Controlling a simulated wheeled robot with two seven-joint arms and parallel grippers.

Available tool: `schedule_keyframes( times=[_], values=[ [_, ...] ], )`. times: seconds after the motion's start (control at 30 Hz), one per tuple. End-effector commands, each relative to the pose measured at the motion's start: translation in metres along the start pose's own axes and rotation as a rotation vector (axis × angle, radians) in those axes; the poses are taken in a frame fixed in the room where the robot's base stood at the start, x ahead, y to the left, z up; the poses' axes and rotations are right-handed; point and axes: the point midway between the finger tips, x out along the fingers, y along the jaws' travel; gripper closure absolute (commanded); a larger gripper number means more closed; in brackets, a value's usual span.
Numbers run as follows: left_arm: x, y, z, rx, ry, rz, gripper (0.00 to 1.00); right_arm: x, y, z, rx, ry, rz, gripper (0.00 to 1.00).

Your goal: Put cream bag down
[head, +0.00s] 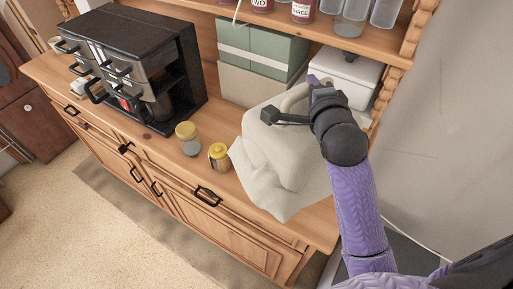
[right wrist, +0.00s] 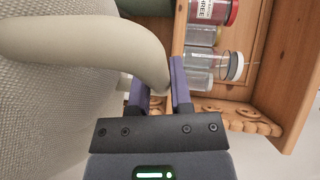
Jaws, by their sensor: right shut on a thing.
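The cream bag (head: 285,155) is at the right end of the wooden dresser top, its lower part reaching over the front edge. It fills the left of the right wrist view (right wrist: 60,110). My right gripper (head: 314,82) is at the top of the bag. In the right wrist view the gripper (right wrist: 161,80) is shut on the bag's thick cream handle (right wrist: 110,38), which runs between its fingers. Whether the bag's base rests fully on the dresser (head: 222,121) is hidden. My left gripper is not in view.
A black drawer unit (head: 130,60) stands at the left. Green and cream boxes (head: 262,55) and a white lidded container (head: 345,75) stand behind. A shelf above holds jars (head: 303,10).

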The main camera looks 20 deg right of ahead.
Motion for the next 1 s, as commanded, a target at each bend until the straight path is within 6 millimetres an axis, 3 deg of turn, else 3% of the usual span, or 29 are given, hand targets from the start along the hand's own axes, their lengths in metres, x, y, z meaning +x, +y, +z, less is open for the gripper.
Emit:
schedule_keyframes(
  times=[0.17, 0.33, 0.67, 1.0],
  values=[
    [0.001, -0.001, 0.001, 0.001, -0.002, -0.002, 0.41, 0.003, 0.01, 0.0, 0.0, 0.008, 0.002, 1.0],
    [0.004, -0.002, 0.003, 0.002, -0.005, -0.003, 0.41, 0.008, 0.044, 0.004, 0.0, 0.007, 0.004, 1.0],
    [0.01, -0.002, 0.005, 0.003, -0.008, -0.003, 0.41, 0.017, 0.094, 0.009, 0.0, 0.006, 0.001, 1.0],
    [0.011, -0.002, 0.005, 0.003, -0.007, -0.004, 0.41, 0.018, 0.1, 0.01, 0.001, 0.005, -0.002, 1.0]
  ],
)
